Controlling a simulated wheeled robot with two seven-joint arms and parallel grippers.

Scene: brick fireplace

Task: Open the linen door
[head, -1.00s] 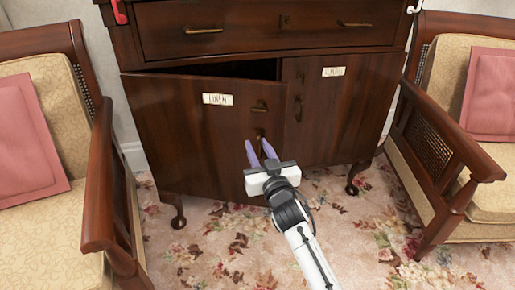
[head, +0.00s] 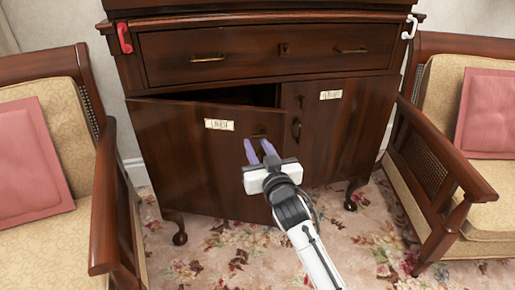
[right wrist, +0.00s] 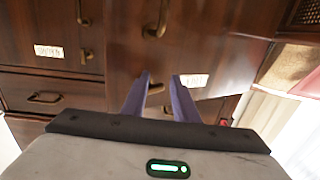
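The linen door (head: 175,155) is the cabinet's left lower door, with a white label (head: 219,125) near its top. It stands slightly ajar, with a dark gap (head: 262,96) above its top edge. Its brass handle (head: 259,132) is near the right edge. My right gripper (head: 259,146) is in front of the door just below this handle, its two purple fingers apart with nothing seen held. In the right wrist view the fingers (right wrist: 161,78) are also apart, facing the dark wood; contact cannot be told. My left gripper is not in view.
The right lower door (head: 340,135) is shut, and a drawer (head: 265,55) is above. Armchairs stand close on the left (head: 105,200) and right (head: 430,170). A red hook-like object (head: 124,38) is at the cabinet's left corner. Floral carpet (head: 210,255) lies in front.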

